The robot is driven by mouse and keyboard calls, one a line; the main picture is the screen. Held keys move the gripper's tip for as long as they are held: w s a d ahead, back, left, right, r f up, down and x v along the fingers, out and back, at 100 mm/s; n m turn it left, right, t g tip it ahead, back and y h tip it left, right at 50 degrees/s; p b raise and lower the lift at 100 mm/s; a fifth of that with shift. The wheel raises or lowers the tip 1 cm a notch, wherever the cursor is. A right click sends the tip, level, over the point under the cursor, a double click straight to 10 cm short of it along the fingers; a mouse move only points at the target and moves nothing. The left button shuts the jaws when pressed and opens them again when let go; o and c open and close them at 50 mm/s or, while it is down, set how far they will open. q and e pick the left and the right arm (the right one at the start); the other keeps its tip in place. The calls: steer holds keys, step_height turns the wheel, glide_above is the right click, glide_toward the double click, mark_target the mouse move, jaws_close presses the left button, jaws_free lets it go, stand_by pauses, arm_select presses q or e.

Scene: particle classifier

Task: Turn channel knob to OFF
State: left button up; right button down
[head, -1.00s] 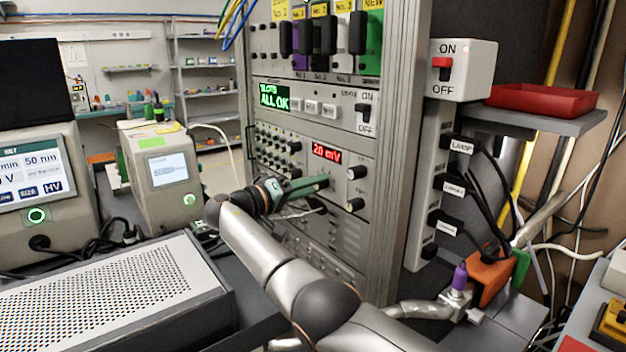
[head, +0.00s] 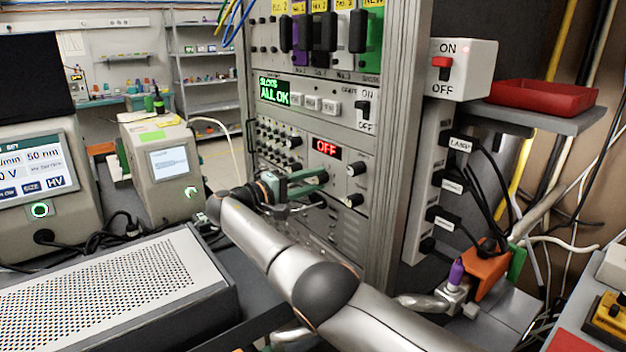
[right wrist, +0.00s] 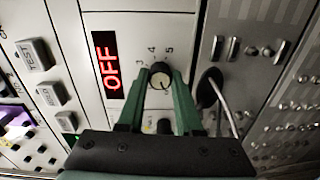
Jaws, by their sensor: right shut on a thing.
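The red channel display (head: 326,148) on the rack panel reads OFF. It also shows, turned sideways, in the right wrist view (right wrist: 106,65). Just below it on the panel is the channel knob (right wrist: 160,75), a small dark knob with a pale cap and numbers printed around it. My right gripper (head: 322,178) reaches the panel from the left. Its green fingers (right wrist: 161,84) are shut on the knob, one on each side, in the right wrist view. In the head view the fingers hide most of the knob. My left gripper is not in view.
Two dark knobs, an upper (head: 356,168) and a lower one (head: 354,200), sit right of the fingers. A cable loops beside the fingers in the wrist view (right wrist: 222,100). A perforated grey box (head: 110,295) lies at left. A red tray (head: 545,95) rests on a shelf at right.

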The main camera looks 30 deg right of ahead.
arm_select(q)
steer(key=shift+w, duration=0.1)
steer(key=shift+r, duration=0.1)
arm_select(e)
steer(key=c, duration=0.6)
jaws_free()
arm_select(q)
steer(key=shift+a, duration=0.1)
